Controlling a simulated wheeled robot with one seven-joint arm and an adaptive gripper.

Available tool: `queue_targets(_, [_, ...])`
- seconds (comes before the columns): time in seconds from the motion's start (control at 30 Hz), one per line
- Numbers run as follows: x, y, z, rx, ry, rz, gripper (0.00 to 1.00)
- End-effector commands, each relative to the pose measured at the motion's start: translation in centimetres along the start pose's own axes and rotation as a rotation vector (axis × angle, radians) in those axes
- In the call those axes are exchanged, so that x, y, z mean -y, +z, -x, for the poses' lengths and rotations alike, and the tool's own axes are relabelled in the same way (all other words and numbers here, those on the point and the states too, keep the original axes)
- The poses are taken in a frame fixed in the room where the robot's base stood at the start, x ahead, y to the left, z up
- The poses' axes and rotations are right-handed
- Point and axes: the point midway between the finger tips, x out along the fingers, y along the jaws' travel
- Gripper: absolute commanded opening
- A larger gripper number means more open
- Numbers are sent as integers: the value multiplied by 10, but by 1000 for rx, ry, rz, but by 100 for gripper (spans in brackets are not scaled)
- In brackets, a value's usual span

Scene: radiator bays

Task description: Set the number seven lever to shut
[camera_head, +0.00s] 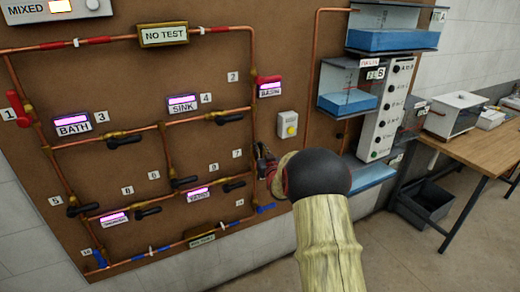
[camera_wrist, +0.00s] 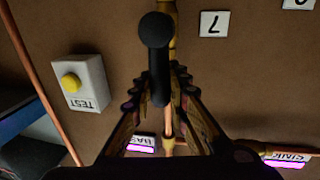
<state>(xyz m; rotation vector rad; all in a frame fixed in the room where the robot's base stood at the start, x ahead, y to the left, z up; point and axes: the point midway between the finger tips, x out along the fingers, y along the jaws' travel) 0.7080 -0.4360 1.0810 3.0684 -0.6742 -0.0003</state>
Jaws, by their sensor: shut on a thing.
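In the head view, my gripper (camera_head: 264,168) is at the right vertical pipe, beside the small "7" label (camera_head: 237,153). There my gripper and arm hide most of the lever.
The brown board carries other levers, including a red one (camera_head: 17,108) at left and a black one (camera_head: 124,140) under "BATH". A white box with a yellow button (camera_head: 288,125) is close to my gripper. Blue water tanks (camera_head: 347,103) and a wooden table (camera_head: 480,150) stand to the right.

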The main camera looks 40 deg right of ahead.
Motion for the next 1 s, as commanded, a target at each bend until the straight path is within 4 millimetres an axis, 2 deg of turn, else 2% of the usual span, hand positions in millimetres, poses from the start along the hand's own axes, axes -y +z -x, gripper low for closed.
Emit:
queue_targets(0.6, [-2,0,0,6,0,-28,0])
queue_targets(0.77, [-6,-1,-2,20,0,-98,0])
queue_targets(1.0, [-19,0,-4,56,1,-283,0])
